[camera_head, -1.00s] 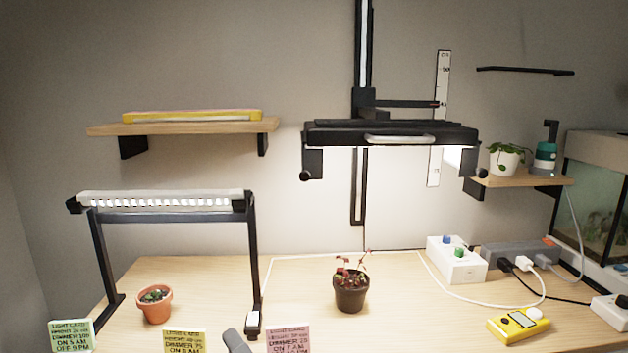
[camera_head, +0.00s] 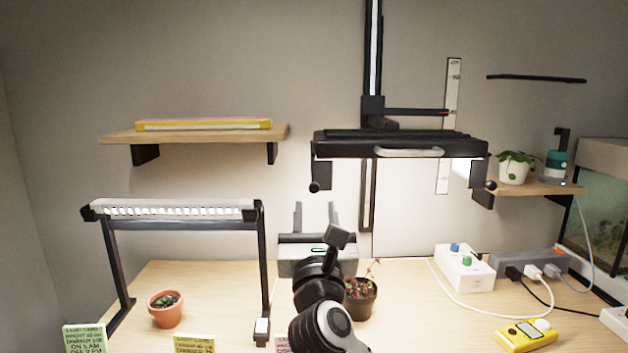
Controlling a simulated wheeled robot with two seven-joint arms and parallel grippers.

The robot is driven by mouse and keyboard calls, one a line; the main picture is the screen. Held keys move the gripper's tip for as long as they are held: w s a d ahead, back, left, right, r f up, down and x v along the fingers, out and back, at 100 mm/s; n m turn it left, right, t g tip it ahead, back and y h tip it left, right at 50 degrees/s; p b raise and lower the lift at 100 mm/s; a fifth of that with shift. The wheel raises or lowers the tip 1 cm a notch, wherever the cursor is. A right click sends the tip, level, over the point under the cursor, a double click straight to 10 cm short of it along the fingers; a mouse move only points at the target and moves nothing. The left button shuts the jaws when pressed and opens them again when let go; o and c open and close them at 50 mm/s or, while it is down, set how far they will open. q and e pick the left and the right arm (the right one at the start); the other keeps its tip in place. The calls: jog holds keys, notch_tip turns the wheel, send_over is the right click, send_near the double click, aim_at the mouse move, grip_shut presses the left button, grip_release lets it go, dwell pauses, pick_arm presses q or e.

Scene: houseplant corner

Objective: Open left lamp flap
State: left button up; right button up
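The wide black lamp (camera_head: 400,146) hangs on a vertical rail at the back wall, with a pale curved handle at its front. Its left flap (camera_head: 323,174) is a dark panel hanging down at the lamp's left end, with a round knob (camera_head: 314,187) at its lower left. My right gripper (camera_head: 315,208) is open and empty, its two fingers pointing up, a little below the left flap in the picture. It appears apart from the flap; the depth between them is hard to judge. My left gripper is not in view.
My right arm partly hides the dark-potted plant (camera_head: 361,298). A lit lamp on a black stand (camera_head: 180,211) is at the left, over a terracotta pot (camera_head: 165,310). A white control box (camera_head: 464,267) and a yellow meter (camera_head: 525,336) lie right. A shelf (camera_head: 200,137) is upper left.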

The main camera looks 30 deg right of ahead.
aim_at(314, 190)
jog(key=p+x, duration=0.1)
jog(key=x, duration=0.6)
jog(key=shift+w+r, duration=0.1)
grip_shut()
